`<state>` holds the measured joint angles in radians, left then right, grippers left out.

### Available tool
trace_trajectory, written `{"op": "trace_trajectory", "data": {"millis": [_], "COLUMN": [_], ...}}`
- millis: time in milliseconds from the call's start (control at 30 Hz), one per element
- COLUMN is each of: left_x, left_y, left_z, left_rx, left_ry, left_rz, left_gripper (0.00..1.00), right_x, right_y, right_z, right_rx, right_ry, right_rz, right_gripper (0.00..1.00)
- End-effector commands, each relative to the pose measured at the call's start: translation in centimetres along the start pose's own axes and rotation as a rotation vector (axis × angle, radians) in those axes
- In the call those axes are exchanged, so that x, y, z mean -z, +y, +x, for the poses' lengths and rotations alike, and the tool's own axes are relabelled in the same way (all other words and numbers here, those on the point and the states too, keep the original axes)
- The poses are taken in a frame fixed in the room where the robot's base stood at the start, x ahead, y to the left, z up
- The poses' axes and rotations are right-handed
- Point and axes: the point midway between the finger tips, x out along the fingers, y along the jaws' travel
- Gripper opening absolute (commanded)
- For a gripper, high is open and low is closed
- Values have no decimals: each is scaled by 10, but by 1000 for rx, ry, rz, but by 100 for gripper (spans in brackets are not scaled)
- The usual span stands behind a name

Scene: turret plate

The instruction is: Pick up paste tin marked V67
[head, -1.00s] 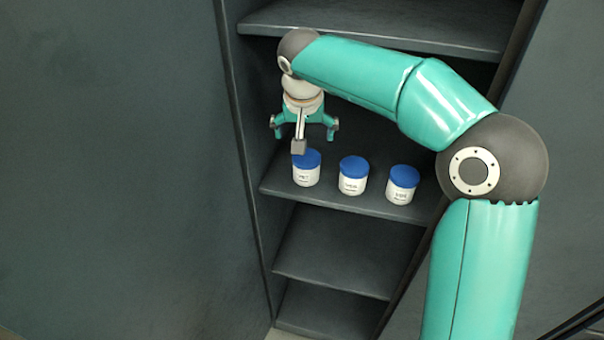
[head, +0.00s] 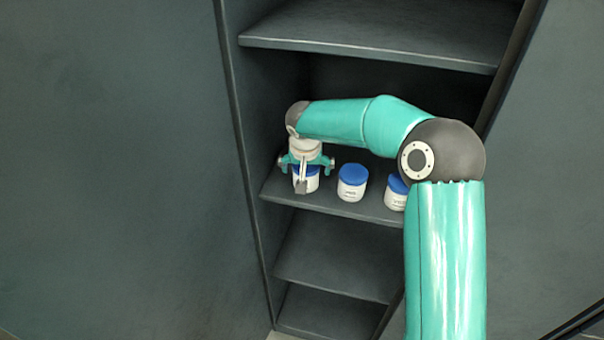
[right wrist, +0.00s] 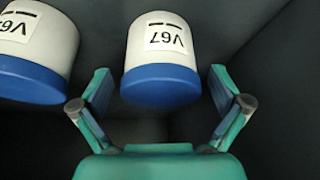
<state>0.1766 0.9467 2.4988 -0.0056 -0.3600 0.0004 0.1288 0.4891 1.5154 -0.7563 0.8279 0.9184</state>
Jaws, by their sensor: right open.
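The paste tin marked V67 (right wrist: 161,50) is white with a blue lid and sits between the spread fingers in the right wrist view, where its label reads upside down. In the head view the tin (head: 312,184) stands leftmost of the three on the shelf, largely covered by my right gripper (head: 304,172). My right gripper also shows in the right wrist view (right wrist: 161,112). It is open, with its fingers around the lid end of the tin and gaps on both sides. My left gripper is not in view.
The middle tin (head: 352,183) stands to the right of the V67 tin. A third tin (head: 396,192) is partly hidden behind my right arm. All stand on a grey shelf (head: 330,203); another shelf (head: 380,48) is above. The cabinet's left side wall is close to the gripper.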

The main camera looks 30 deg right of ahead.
Motion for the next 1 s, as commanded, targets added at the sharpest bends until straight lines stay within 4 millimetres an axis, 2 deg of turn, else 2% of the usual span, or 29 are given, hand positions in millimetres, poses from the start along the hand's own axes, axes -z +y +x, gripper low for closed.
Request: {"op": "trace_trajectory", "data": {"millis": [33,200,467,900,1000], "left_x": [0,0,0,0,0], "left_y": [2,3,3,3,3], "left_z": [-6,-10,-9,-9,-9], "left_rx": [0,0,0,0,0], "left_ry": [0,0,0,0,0], "left_rz": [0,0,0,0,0], "left_gripper": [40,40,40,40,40], "right_x": [-2,-2,-2,-2,-2], "right_y": [0,0,-1,-1,-1], "right_z": [6,25,28,28,28], "right_rx": [-2,-1,1,1,1], "right_ry": [-5,-2,0,-1,-1], "right_rz": [-2,0,0,-1,-1], "right_gripper": [99,99,99,26,25]}}
